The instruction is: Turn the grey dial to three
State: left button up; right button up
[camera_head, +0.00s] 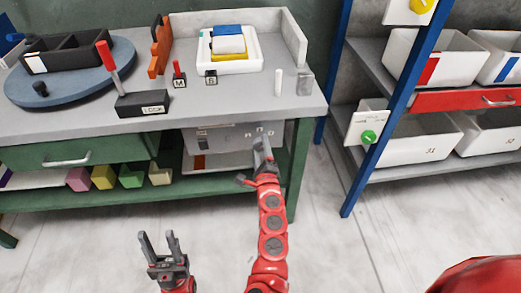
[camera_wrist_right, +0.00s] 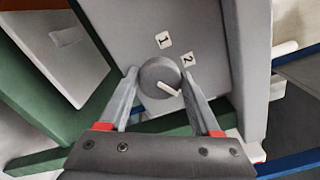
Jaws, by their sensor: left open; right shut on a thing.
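The grey dial (camera_wrist_right: 155,74) is round with a white pointer mark, on a grey panel (camera_wrist_right: 205,25) under the workbench. Labels 1 (camera_wrist_right: 164,40) and 2 (camera_wrist_right: 189,59) show beside it; no 3 is readable in the right wrist view. The pointer aims at the lower right of that view, past 2, towards the right finger. My right gripper (camera_wrist_right: 160,80) is shut on the dial, one finger on each side. In the head view my right gripper (camera_head: 262,148) covers the dial in front of the panel (camera_head: 215,139). My left gripper (camera_head: 160,243) is open and empty above the floor.
The workbench top (camera_head: 235,100) overhangs the panel, and a green leg (camera_head: 301,165) stands just right of it. A green drawer (camera_head: 75,154) is at the left. A blue-framed shelf (camera_head: 375,110) with bins stands at the right. The floor between is clear.

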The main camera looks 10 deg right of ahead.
dwell(0.4)
jog(key=o, duration=1.4)
jog(key=shift+s, duration=8.7)
